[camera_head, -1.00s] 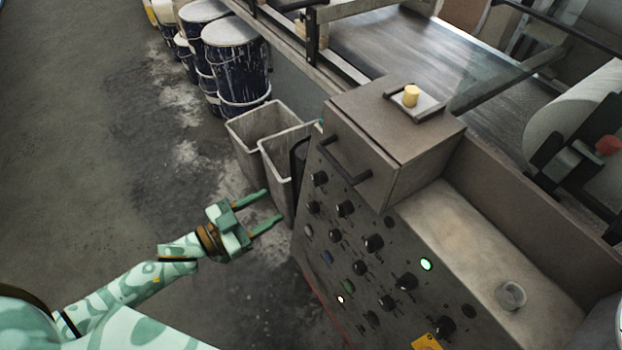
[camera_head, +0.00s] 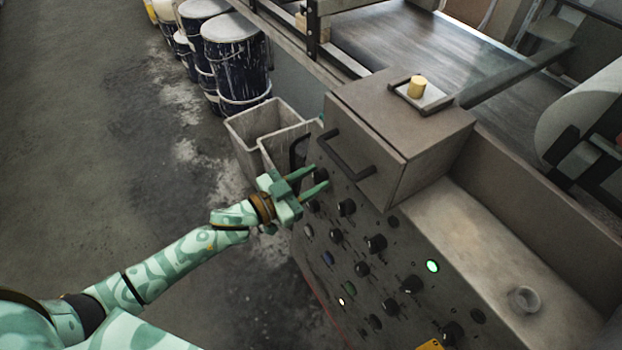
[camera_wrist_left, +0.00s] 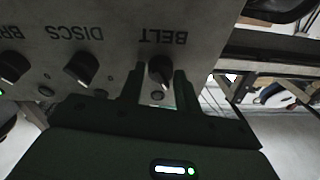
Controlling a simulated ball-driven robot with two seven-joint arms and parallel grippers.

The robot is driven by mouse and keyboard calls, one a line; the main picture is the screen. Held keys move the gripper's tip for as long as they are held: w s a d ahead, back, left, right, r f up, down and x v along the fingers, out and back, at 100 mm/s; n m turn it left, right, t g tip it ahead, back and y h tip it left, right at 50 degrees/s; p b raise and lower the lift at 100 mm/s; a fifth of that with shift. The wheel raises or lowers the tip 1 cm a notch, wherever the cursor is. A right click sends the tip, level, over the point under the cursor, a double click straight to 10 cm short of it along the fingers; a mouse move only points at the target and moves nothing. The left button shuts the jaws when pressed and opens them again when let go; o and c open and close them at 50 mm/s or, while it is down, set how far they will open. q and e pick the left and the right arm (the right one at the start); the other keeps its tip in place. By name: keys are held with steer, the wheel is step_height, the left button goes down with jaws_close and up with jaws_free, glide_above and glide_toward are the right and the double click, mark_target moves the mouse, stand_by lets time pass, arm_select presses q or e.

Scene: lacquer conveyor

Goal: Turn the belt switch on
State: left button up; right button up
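The belt switch (camera_wrist_left: 160,73) is a black rotary knob under the label BELT, which reads upside down in the left wrist view. It sits on the grey control panel (camera_head: 385,290), at the panel's upper left in the head view. My left gripper (camera_head: 321,176) is at that corner of the panel. In the left wrist view my left gripper (camera_wrist_left: 158,72) has one finger on each side of the knob, with the fingers apart. I cannot tell whether either finger touches it. My right gripper is out of view.
A DISCS knob (camera_wrist_left: 82,68) is beside the belt switch. A box with a black handle (camera_head: 346,155) juts out just right of my left gripper. Grey bins (camera_head: 262,122) stand behind it. A green lamp (camera_head: 432,266) is lit. The floor to the left is clear.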

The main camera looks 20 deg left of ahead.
arm_select(q)
steer(key=c, duration=0.5)
